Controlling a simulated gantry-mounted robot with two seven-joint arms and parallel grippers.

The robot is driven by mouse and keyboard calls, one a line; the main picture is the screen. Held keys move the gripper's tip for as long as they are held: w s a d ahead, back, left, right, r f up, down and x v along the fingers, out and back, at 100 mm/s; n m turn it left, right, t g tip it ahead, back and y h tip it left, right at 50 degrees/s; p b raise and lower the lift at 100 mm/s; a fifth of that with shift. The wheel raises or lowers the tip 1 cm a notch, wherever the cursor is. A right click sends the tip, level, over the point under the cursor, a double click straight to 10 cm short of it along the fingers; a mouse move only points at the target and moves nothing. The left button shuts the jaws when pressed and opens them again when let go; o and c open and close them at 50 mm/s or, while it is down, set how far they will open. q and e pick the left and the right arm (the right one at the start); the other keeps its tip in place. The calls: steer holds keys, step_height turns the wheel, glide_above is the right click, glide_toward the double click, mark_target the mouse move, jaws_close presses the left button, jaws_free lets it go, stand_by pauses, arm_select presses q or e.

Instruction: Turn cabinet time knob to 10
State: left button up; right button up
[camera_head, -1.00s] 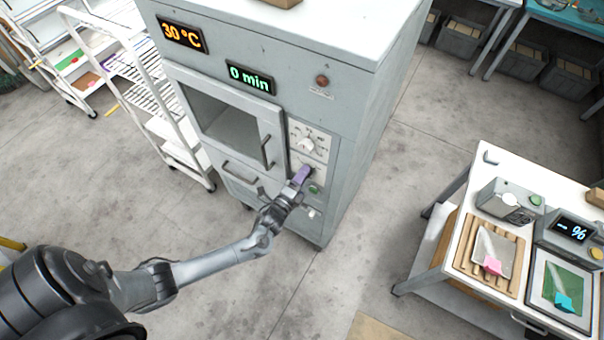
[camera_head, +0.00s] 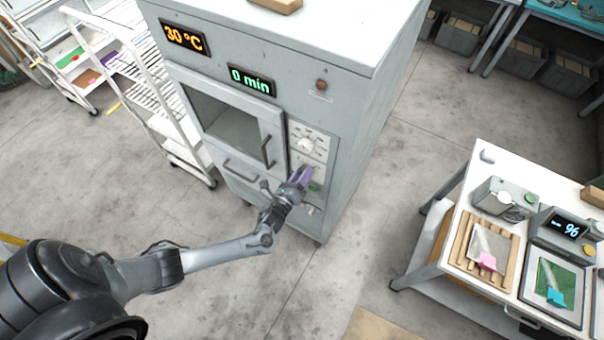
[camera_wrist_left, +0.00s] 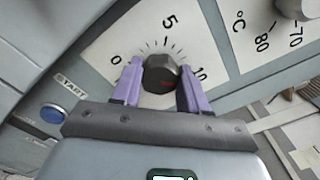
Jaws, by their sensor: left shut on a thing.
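The grey cabinet (camera_head: 345,110) stands in the middle of the head view, with a green display (camera_head: 250,79) reading 0 min. The dark time knob (camera_wrist_left: 161,72) shows in the left wrist view on a white dial plate (camera_wrist_left: 110,47) marked 0, 5 and 10. A small red mark shows on the knob's face. My left gripper (camera_head: 303,175) has purple fingers, one on each side of the knob, and is shut on it. In the head view the gripper hides the knob. My right gripper is not in view.
The temperature knob (camera_head: 306,145) sits above on the same panel. A blue start button (camera_wrist_left: 53,116) is beside the dial in the left wrist view. The cabinet door handle (camera_head: 267,151) is left of the panel. A white rack (camera_head: 130,75) and a work table (camera_head: 447,238) stand apart.

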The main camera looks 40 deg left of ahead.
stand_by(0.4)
arm_select(q)
steer(key=o, duration=1.1)
steer(key=shift+c, duration=0.2)
steer(key=s+d, duration=0.2)
steer(key=s, duration=0.8)
steer(key=shift+s+b, duration=0.3)
steer(key=shift+s, duration=0.05)
